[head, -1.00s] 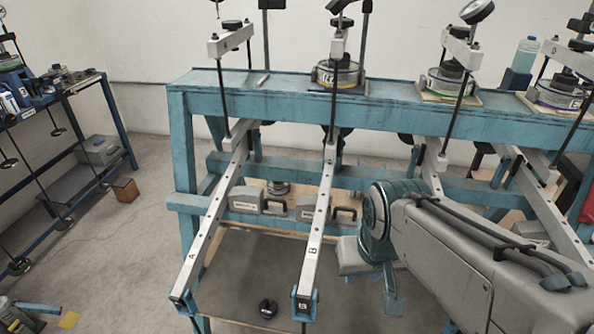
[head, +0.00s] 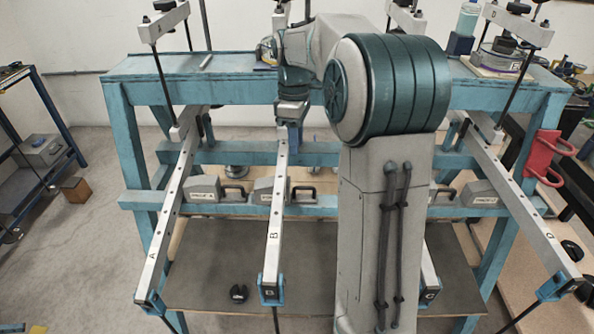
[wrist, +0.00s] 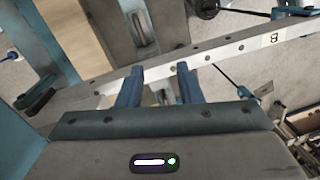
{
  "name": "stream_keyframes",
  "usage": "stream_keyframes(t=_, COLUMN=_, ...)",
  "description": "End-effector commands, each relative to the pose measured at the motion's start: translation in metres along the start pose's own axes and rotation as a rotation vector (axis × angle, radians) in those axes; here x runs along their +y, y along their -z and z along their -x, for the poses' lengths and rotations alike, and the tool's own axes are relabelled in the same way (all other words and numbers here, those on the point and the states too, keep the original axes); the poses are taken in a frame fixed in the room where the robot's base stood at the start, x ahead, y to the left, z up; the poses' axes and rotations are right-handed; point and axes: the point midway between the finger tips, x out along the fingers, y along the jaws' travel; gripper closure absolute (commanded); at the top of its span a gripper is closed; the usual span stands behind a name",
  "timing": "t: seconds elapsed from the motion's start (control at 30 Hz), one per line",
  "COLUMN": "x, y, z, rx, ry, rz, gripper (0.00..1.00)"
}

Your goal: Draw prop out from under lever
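Lever B (head: 275,215) is a long pale metal bar with holes and a blue end fitting, running from the frame toward the front. It also crosses the wrist view (wrist: 225,48), with its letter at the right. My gripper (head: 293,140) is over the far part of lever B, below the teal beam. In the wrist view my gripper's two blue fingers (wrist: 159,70) stand apart, with the bar passing at their tips. I cannot tell whether they touch it. I see no clear prop between the fingers; any prop under the lever is hidden or cannot be told apart.
Lever A (head: 165,225) is at left, lever D (head: 515,205) at right, and lever C (head: 430,282) is mostly hidden behind my arm. The teal frame (head: 190,90) spans the back. Grey weights with handles (head: 205,188) sit on a low shelf. A small black object (head: 239,293) lies on the dark board.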

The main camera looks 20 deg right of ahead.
Motion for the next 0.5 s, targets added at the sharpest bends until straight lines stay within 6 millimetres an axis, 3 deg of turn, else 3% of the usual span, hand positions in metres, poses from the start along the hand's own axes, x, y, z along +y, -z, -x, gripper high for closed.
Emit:
stream_keyframes(t=0.03, x=0.015, y=-0.001, z=-0.002, rx=0.004, ry=0.022, rz=0.043, gripper=0.67)
stream_keyframes(t=0.2, x=0.041, y=-0.005, z=-0.006, rx=0.016, ry=0.066, rz=0.153, gripper=0.67)
stream_keyframes(t=0.5, x=0.051, y=-0.007, z=-0.021, rx=0.023, ry=0.086, rz=0.205, gripper=0.67)
